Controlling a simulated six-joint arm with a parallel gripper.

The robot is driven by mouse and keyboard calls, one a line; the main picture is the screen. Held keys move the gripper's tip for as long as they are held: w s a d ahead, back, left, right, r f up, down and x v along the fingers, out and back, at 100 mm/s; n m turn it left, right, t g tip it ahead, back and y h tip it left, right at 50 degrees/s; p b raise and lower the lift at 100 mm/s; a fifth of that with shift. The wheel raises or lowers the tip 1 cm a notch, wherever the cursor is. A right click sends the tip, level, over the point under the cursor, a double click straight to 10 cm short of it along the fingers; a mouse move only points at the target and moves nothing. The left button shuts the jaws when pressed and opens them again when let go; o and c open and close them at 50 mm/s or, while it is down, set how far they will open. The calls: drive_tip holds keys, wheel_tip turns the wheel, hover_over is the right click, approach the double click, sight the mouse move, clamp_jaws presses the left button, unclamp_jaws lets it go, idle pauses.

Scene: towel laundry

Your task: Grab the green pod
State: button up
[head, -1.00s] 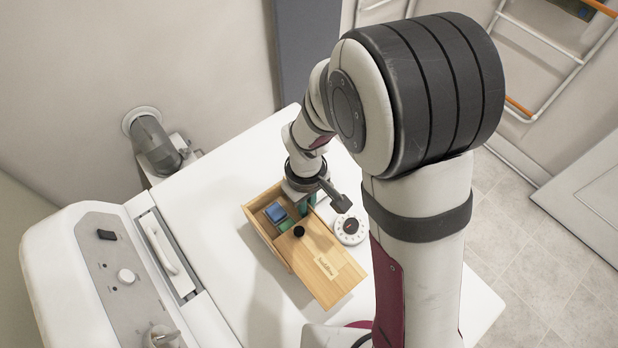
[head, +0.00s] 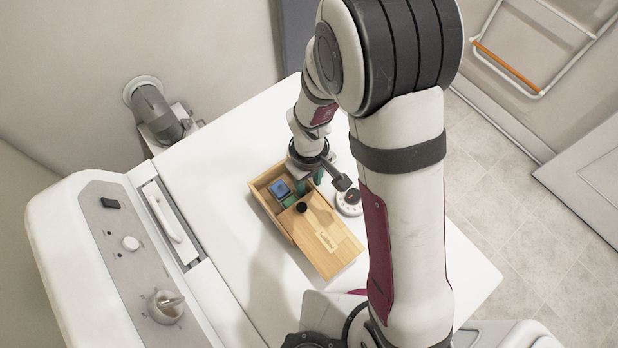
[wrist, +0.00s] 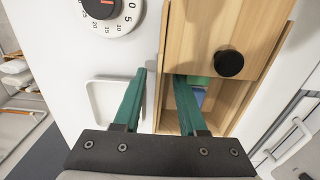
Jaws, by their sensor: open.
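The green pod (wrist: 197,80) lies inside the open end of a wooden box (wrist: 172,45), partly hidden by the box's lid and my right finger. In the head view the green pod (head: 290,201) lies beside a blue pod (head: 279,188). My gripper (wrist: 160,74) has two green fingers, open with nothing between them holding. In the wrist view the box's side wall runs between the fingers, the right finger over the opening and the left outside. In the head view my gripper (head: 309,182) is at the box's far right edge.
The wooden lid (head: 328,235) with its black knob (head: 302,207) covers the near part of the box. A white dial timer (head: 348,203) stands close to the right. The white top (head: 225,165) is clear to the left of the box.

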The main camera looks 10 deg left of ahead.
wheel_tip(320, 180, up, 12)
drive_tip(key=s+d+r+m+y, duration=0.1)
drive_tip(key=s+d+r+m, duration=0.5)
drive_tip(key=s+d+m, duration=0.3)
drive_tip(key=shift+r, duration=0.4)
drive_tip(key=o, duration=0.3)
drive_tip(key=s+m, duration=0.2)
drive_tip(key=s+d+m, duration=0.1)
drive_tip(key=s, duration=0.1)
drive_tip(key=s+m, duration=0.2)
drive_tip(key=shift+s+d+r+m+y, duration=0.3)
drive_tip(key=shift+r+y, duration=0.05)
drive_tip(key=shift+y, duration=0.05)
drive_tip(key=shift+o, duration=1.6)
